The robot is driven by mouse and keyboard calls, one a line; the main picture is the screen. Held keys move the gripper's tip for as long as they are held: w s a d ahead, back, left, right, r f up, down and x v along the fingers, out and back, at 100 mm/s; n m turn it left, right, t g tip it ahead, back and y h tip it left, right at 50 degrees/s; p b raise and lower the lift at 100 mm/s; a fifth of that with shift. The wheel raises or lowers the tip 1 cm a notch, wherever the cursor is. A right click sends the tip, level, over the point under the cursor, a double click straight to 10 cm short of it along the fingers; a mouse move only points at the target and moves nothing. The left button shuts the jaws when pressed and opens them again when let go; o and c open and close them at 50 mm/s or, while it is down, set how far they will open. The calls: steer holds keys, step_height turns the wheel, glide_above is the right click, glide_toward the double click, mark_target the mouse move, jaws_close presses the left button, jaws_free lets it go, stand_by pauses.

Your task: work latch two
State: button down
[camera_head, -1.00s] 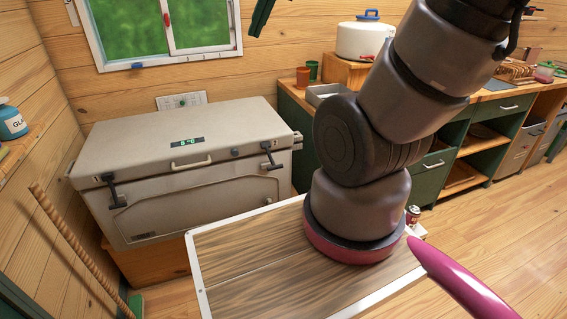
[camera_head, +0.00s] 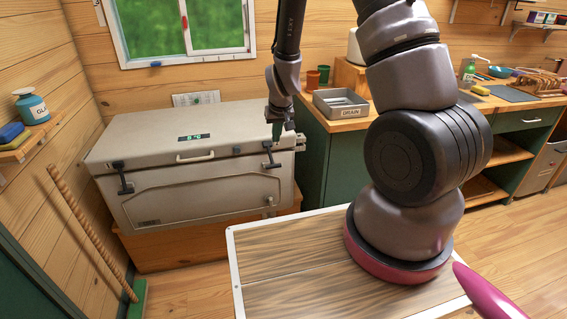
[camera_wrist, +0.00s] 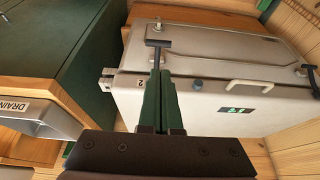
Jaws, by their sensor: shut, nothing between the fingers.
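The grey cooler chest (camera_head: 190,165) stands against the back wall with its lid down. A black T-handled latch (camera_head: 271,160) sits at the right of its front, and its twin (camera_head: 123,180) is at the left. In the wrist view the right latch (camera_wrist: 158,46) shows beside a small "2" label (camera_wrist: 139,83) on the lid edge. My gripper (camera_head: 276,132) is above and close to the right latch. Its green fingers (camera_wrist: 160,90) are shut and empty, pointing at the latch. Whether they touch it I cannot tell.
A green counter (camera_head: 340,155) with a drain tray (camera_head: 341,103) stands close to the right of the chest. A wood-topped surface (camera_head: 275,262) lies in front of me.

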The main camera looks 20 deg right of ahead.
mark_target(274, 165)
steer(key=x, duration=1.4)
steer(key=shift+s+d+f, duration=0.1)
steer(key=shift+d+f, duration=0.05)
steer(key=shift+f, duration=0.2)
